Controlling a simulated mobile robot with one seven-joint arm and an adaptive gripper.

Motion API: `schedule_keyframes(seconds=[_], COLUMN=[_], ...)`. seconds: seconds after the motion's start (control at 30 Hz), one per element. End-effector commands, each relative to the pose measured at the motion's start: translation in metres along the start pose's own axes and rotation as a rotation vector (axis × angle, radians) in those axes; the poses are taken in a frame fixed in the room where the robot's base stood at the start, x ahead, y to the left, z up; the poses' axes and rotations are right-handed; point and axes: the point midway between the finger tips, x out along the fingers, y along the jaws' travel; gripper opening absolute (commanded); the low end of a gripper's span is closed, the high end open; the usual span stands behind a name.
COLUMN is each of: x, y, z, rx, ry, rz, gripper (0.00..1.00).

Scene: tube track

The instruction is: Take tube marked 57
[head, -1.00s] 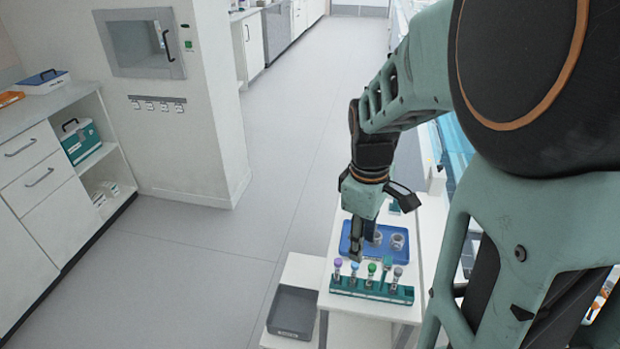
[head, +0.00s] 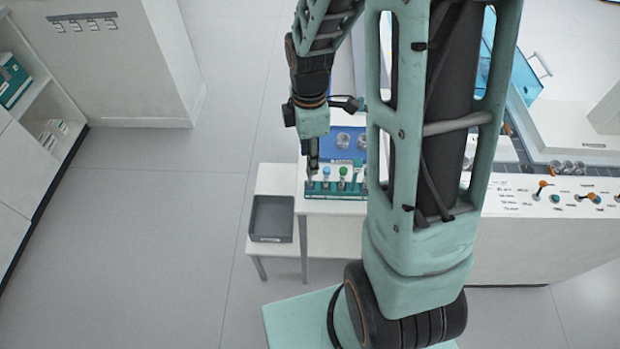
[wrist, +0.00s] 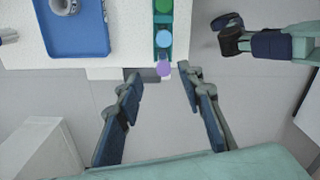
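A green rack (head: 336,194) on the white table holds a row of capped tubes. A blue-capped tube (head: 326,173) and a green-capped tube (head: 343,172) show in the head view; my arm covers the right end of the rack. My gripper (head: 312,172) points down at the rack's left end and hides the tube there. In the wrist view, my gripper (wrist: 160,76) is open, with a purple-capped tube (wrist: 163,69) between or just beyond its fingertips. Whether the fingers are level with it I cannot tell. The tube markings are not readable.
A blue tray (head: 328,153) with glass jars lies just behind the rack; it also shows in the wrist view (wrist: 75,52). A grey bin (head: 271,219) stands on a lower white stand left of the table. The floor at left is clear.

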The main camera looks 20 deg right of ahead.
Motion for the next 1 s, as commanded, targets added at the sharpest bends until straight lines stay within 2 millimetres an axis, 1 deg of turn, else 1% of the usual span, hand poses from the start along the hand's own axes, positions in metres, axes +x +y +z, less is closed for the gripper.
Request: schedule_keyframes(seconds=[0.03,0.2,0.3,0.4,0.6,0.67,0.9,0.93,1.0], x=[0.008,0.033,0.042,0.045,0.045,0.045,0.045,0.045,0.045], y=[-0.004,-0.007,-0.006,-0.006,-0.006,-0.006,-0.006,-0.006,-0.006], z=[0.000,0.001,0.001,0.001,0.001,0.001,0.001,0.001,0.001], rx=[-0.001,0.002,0.001,0.002,0.002,0.002,0.002,0.002,0.002], ry=[0.000,0.000,0.000,0.000,0.000,0.000,0.000,0.000,0.000], rz=[-0.008,-0.006,-0.004,-0.003,-0.002,-0.002,-0.002,-0.002,-0.002], gripper=[0.35,0.35,0.35,0.35,0.35,0.29,0.03,0.01,0.01])
